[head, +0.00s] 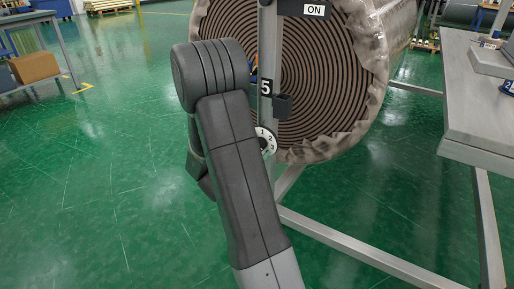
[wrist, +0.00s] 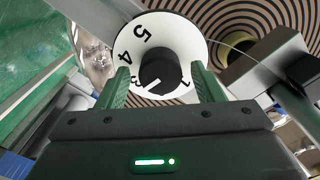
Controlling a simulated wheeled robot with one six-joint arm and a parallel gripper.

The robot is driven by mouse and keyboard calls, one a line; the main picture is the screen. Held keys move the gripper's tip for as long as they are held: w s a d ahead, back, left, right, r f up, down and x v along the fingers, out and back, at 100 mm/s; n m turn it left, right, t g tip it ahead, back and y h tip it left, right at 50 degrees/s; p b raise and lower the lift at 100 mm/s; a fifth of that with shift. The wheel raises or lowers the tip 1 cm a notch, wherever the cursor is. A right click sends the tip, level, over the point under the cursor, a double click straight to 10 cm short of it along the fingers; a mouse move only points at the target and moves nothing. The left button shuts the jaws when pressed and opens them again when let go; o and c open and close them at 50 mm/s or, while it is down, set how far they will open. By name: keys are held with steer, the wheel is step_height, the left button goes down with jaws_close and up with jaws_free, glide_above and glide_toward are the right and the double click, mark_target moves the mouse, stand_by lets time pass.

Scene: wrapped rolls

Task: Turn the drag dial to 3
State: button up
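The drag dial is a white disc with black numerals and a black knob. In the head view the dial (head: 271,136) sits low on the grey post, partly covered by my arm. In the wrist view the dial (wrist: 191,40) shows 5, 4, 3 and 1; 2 is not visible. A white mark on the knob (wrist: 157,68) points down-left, near the 3; its exact reading is unclear. My gripper (wrist: 163,82) is open, its green fingers on either side of the knob. I cannot tell whether they touch it. The head view hides my gripper behind my arm.
A dark block (head: 283,106) juts out above the dial. A grey table (head: 485,110) stands right.

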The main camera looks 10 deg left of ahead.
steer(key=shift+s, duration=0.1)
steer(key=p+v, duration=0.3)
steer(key=v, duration=1)
steer(key=shift+s+a, duration=0.15)
steer(key=shift+s, duration=0.15)
steer(key=b+x, duration=0.3)
steer(key=x, duration=1.1)
steer(key=shift+s, duration=0.1)
